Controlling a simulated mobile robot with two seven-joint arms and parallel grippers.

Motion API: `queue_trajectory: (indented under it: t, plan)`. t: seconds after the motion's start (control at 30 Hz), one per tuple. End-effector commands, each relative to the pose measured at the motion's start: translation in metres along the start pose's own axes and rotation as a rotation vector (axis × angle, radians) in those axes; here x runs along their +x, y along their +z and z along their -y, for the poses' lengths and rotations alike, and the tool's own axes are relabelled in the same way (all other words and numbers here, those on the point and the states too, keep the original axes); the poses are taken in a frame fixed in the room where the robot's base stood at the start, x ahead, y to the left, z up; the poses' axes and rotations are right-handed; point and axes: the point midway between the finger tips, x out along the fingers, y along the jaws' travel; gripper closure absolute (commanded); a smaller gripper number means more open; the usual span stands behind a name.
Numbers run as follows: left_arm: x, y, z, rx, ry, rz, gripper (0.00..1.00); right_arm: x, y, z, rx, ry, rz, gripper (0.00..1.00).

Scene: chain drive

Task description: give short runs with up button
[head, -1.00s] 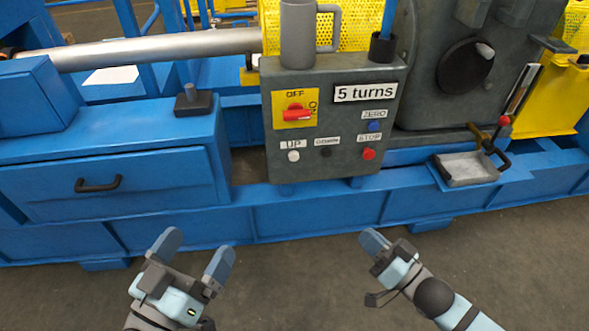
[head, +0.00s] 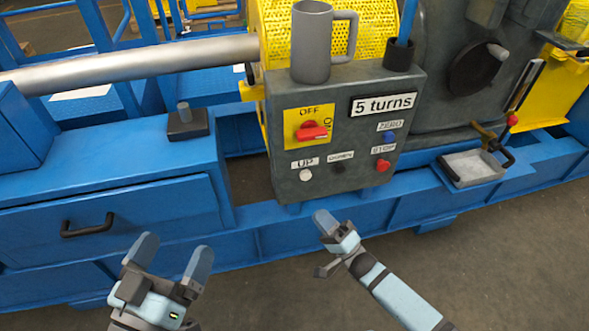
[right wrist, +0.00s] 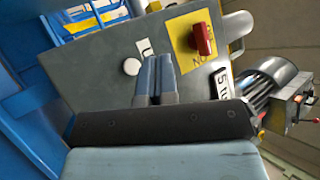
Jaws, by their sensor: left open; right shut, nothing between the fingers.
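The grey control box (head: 345,150) carries a white UP button (head: 305,175) at its lower left. Beside it are a black DOWN button (head: 338,169), a red STOP button (head: 383,165) and a blue ZERO button (head: 389,138). A red OFF/ON switch (head: 312,131) sits on a yellow plate. My right gripper (head: 321,217) is shut and empty, just below the box. In the right wrist view its closed fingers (right wrist: 156,78) point at the panel, beside the white button (right wrist: 132,66), with no contact visible. My left gripper (head: 170,254) is open and empty at the lower left.
A grey mug (head: 311,45) and a dark cup (head: 399,53) stand on top of the box, with a "5 turns" sign (head: 383,104) below. A blue drawer (head: 110,215) is at left. A small tray (head: 473,167) is at right. Open floor lies in front.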

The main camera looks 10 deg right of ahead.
Motion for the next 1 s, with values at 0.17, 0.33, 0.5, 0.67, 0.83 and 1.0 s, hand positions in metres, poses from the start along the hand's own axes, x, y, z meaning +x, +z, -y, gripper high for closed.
queue_trajectory:
  t: [0.17,0.33,0.5,0.67,0.83,1.0]
  plan:
    - [0.000,0.000,0.000,0.000,0.000,0.000,0.00,0.002,0.003,0.000,0.008,-0.005,-0.004,1.00]
    - [0.000,0.000,0.000,0.000,0.000,0.000,0.00,0.002,0.003,0.000,0.007,-0.005,-0.004,1.00]
    - [0.000,0.002,0.000,0.000,0.000,0.003,0.00,0.003,0.002,-0.001,0.007,-0.005,-0.004,1.00]
    - [-0.001,0.012,0.002,-0.002,0.002,0.028,0.00,0.011,-0.004,-0.009,0.005,-0.008,-0.004,1.00]
    - [-0.001,0.030,0.005,-0.004,0.007,0.086,0.00,0.026,-0.016,-0.022,0.005,-0.007,-0.005,1.00]
    - [-0.003,0.049,0.007,-0.006,0.014,0.150,0.00,0.043,-0.028,-0.034,0.005,-0.007,-0.004,1.00]
